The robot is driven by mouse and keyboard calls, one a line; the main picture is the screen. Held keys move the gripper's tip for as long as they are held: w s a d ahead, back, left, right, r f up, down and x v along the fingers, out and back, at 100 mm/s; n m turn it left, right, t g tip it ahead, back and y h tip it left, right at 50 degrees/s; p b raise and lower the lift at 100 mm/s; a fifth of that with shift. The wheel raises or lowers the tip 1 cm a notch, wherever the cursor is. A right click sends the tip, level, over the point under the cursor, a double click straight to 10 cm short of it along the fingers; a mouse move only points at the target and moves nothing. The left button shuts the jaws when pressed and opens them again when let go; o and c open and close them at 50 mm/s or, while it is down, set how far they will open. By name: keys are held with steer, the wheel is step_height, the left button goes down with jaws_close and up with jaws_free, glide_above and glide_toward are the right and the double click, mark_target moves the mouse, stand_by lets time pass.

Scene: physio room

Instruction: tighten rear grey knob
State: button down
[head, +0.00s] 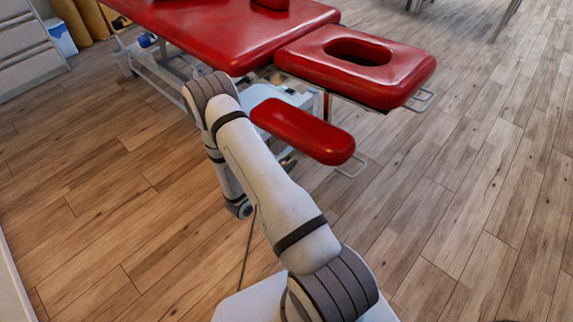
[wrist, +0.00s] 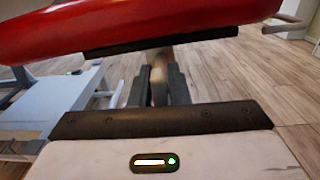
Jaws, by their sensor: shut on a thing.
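In the wrist view, two dark fingers of my gripper (wrist: 158,71) reach up under a red pad. They are shut on a grey-brown upright thing (wrist: 158,86), which looks like the grey knob. It is blurred and partly hidden between the fingers, so its shape and any turn cannot be told. In the head view, my arm reaches forward to the treatment table, and the gripper and knob are hidden behind it and the red armrest pad (head: 300,131).
The red table top (head: 225,32) and the headrest with its oval hole (head: 400,78) stand beyond the armrest. A dark bar (wrist: 160,43) lies under the pad, close above my fingers. The pale table frame (wrist: 50,108) is at left. Wooden floor at right (head: 480,180) is clear.

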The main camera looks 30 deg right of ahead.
steer(key=m+b, duration=0.1)
steer(key=m, duration=0.1)
steer(key=m+b, duration=0.1)
steer(key=m, duration=0.1)
steer(key=shift+s+d+f, duration=0.1)
steer(key=shift+d+f, duration=0.05)
steer(key=m+b, duration=0.3)
steer(key=m, duration=0.1)
steer(key=shift+s+f+m, duration=0.1)
steer(key=shift+m, duration=0.2)
steer(key=m+b, duration=0.4)
steer(key=shift+s+f+m, duration=0.1)
steer(key=shift+f+m, duration=0.05)
steer(key=shift+m, duration=0.15)
steer(key=m+b, duration=0.3)
steer(key=shift+m+b, duration=0.3)
steer(key=shift+m, duration=0.1)
steer(key=shift+s, duration=0.1)
steer(key=c, duration=1.4)
jaws_free()
steer(key=p+v, duration=0.1)
steer(key=v, duration=0.6)
steer(key=shift+a+p, duration=0.35)
